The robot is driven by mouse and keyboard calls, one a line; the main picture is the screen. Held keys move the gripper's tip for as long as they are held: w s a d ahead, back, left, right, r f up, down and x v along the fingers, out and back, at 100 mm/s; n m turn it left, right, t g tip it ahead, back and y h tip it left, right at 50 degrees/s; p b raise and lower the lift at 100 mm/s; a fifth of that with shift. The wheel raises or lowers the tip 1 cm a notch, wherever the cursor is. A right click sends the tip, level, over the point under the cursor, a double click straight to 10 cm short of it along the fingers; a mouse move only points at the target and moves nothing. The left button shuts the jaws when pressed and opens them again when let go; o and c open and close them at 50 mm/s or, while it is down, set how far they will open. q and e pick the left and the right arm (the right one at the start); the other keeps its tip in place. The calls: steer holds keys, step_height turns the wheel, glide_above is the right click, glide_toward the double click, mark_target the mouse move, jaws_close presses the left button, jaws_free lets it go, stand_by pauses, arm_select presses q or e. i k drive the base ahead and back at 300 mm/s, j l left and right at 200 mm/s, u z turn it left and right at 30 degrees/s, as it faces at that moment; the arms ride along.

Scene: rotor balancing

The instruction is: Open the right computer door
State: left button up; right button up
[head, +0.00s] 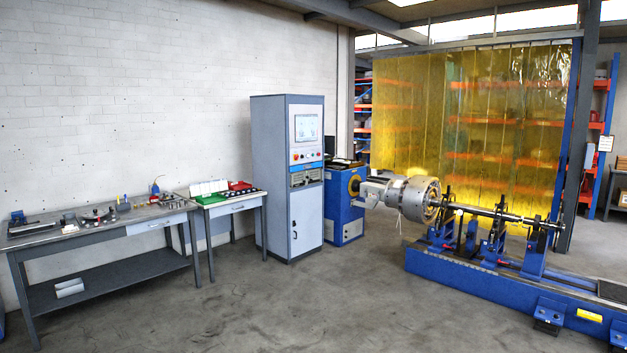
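A tall grey-blue control cabinet (275,180) stands against the wall near the middle of the head view. Its front has a screen (307,128) at the top and a row of buttons below it. A computer panel (306,175) sits at mid-height, and its small doors look shut, though it is too small to tell for sure. A larger white lower door (309,218) with a handle at its left edge is shut. Neither of my grippers is in view.
A workbench (100,237) with tools and a small table (228,208) with green and red trays stand left of the cabinet. A blue machine (345,210) and a rotor (405,195) on a blue balancing bed (480,282) stand right. The floor in front is clear.

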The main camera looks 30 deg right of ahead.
mark_target(314, 174)
steer(key=i+l+z, duration=0.45)
steer(key=i, duration=0.2)
steer(key=i+l+z, duration=0.3)
steer(key=i, duration=0.6)
steer(key=i+z, duration=0.3)
steer(key=i, duration=0.55)
steer(key=i+j, duration=0.1)
steer(key=i, duration=2.3)
steer(key=i+u, duration=0.1)
steer(key=i, duration=0.6)
steer(key=i+l, duration=0.1)
steer(key=i, duration=0.6)
steer(key=i+l+u, duration=0.15)
steer(key=i, duration=0.5)
steer(key=i+l+u, duration=0.1)
steer(key=i+u, duration=0.15)
steer(key=i, duration=0.2)
steer(key=i+l+u, duration=0.25)
steer(key=i, duration=0.2)
steer(key=i+l+u, duration=0.25)
steer(key=i, duration=0.15)
